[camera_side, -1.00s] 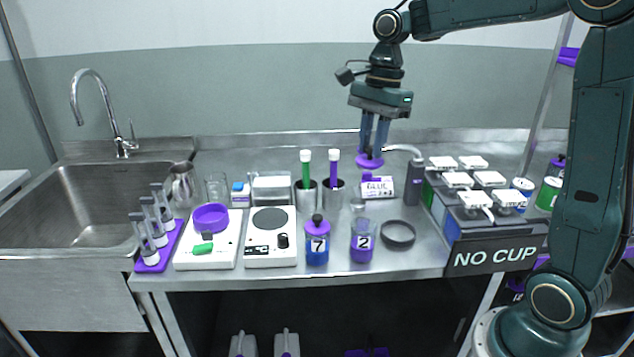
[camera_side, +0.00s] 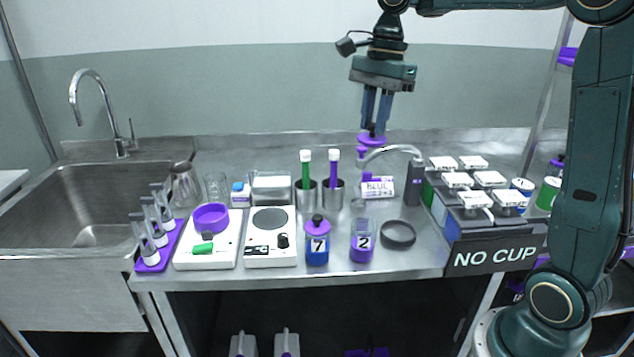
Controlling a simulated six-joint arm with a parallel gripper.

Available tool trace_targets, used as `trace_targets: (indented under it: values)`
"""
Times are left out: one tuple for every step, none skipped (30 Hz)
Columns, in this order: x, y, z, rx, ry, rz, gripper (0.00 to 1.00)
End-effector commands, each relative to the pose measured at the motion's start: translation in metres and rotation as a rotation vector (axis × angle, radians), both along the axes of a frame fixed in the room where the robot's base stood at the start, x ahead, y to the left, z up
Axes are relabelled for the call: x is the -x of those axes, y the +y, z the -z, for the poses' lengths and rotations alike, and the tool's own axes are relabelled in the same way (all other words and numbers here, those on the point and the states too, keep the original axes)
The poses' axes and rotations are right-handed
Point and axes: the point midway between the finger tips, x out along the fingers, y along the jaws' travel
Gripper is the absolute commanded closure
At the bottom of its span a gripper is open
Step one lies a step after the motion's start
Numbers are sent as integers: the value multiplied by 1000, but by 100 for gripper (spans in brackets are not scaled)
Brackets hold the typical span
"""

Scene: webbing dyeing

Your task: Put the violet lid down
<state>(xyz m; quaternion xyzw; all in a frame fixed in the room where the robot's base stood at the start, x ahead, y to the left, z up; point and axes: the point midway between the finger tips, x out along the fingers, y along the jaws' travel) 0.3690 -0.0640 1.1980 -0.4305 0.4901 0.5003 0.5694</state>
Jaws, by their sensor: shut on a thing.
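My gripper (camera_side: 374,128) is shut on the violet lid (camera_side: 371,140) and holds it in the air above the back of the bench, near the curved grey spout (camera_side: 392,150). A jar marked 2 (camera_side: 362,241) with violet liquid stands at the front of the bench, and its top shows no lid. A jar marked 7 (camera_side: 317,247) with blue liquid stands to its left and has a violet lid on.
Two metal cups (camera_side: 333,193) with green and violet tubes stand behind the jars. A small labelled block (camera_side: 377,188) lies below the held lid. Scales stand at left, a device with white blocks (camera_side: 490,178) at right.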

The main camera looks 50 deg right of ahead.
Motion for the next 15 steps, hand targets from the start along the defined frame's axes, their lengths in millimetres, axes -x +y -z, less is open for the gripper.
trace_targets:
  values:
    - [0,0,0,0,0,0,100]
    - [0,0,0,0,0,0,100]
    - [0,0,0,0,0,0,100]
    - [0,0,0,0,0,0,100]
    - [0,0,0,0,0,0,100]
    - [0,0,0,0,0,0,100]
    - [0,0,0,0,0,0,100]
    - [0,0,0,0,0,0,100]
    - [0,0,0,0,0,0,100]
    - [-1,0,1,0,1,-1,100]
    - [-1,0,1,-1,1,-1,100]
    - [-3,-1,2,-1,1,-2,100]
    - [-4,-1,2,-1,1,-3,100]
    - [-6,-2,3,-1,1,-5,100]
    - [-8,-3,5,-2,2,-9,100]
